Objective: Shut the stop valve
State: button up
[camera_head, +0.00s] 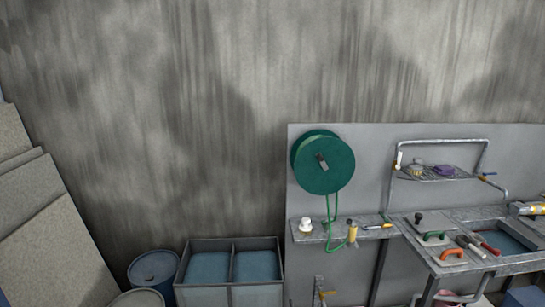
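No part of my gripper shows in the head view. A second small yellow fitting (487,177) is on the right side of the pipe frame. The task's stop valve is not marked, and I cannot tell which of these it is. Both are too small to read whether they are open or shut.
A green hose reel (323,162) hangs on a grey panel, its hose reaching the small shelf (311,236). A metal bench (425,246) with hand tools and a basin stands right.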

aim_at(397, 166)
jog(key=i+l+z, duration=0.5)
jog(key=i+l, duration=0.65)
jog(key=l, duration=0.1)
